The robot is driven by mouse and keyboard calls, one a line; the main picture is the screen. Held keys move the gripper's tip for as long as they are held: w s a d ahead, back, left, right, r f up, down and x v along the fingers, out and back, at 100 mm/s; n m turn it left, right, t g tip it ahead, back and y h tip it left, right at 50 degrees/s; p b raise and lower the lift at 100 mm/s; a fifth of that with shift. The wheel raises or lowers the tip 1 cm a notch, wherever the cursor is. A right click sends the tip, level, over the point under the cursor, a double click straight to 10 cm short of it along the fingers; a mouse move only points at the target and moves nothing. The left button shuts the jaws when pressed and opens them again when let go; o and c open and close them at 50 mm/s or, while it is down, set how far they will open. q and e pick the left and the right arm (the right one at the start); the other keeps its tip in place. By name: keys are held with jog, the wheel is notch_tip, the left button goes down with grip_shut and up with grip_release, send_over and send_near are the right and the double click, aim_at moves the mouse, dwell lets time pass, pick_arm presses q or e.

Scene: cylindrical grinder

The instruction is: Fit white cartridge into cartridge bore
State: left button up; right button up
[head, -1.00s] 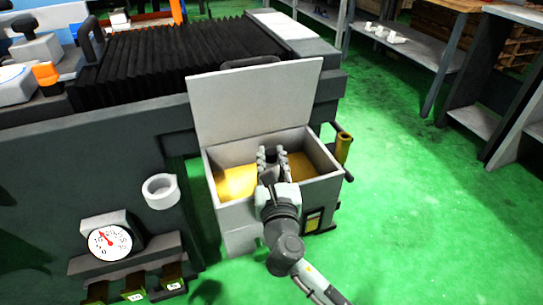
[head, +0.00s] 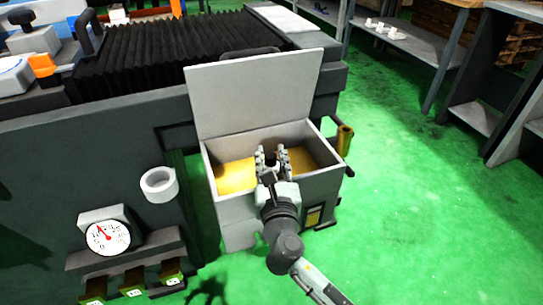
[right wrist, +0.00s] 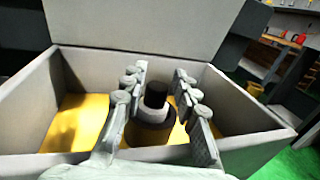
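My right gripper (head: 272,156) is over the open light-grey box (head: 260,211) at the machine's end, its fingers reaching in between the walls. In the right wrist view the fingers (right wrist: 160,88) are apart. Between them, lower down, stands a dark round post (right wrist: 155,94) with a grey band and a wider dark base; I see no finger closed on it. A white hollow cylinder (head: 160,185) sits on the machine's front, left of the box, with its round opening facing up. I cannot tell whether it is the cartridge. My left gripper is not in view.
The box's raised lid (head: 254,94) stands behind my gripper, and its floor is yellow (head: 236,176). A brass tube (head: 344,140) is at its right side. A dial gauge (head: 108,237) is on the machine's front. Green floor (head: 420,220) is clear at the right.

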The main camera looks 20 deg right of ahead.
jog(key=shift+o, duration=1.3)
jog(key=shift+f, duration=0.25)
jog(key=shift+s+f, duration=0.1)
jog(key=shift+s, duration=0.1)
jog(key=shift+s+a+f, duration=0.1)
jog(key=shift+s, duration=0.25)
jog(key=v, duration=1.1)
jog(key=shift+r, duration=0.3)
jog(key=shift+r, duration=0.1)
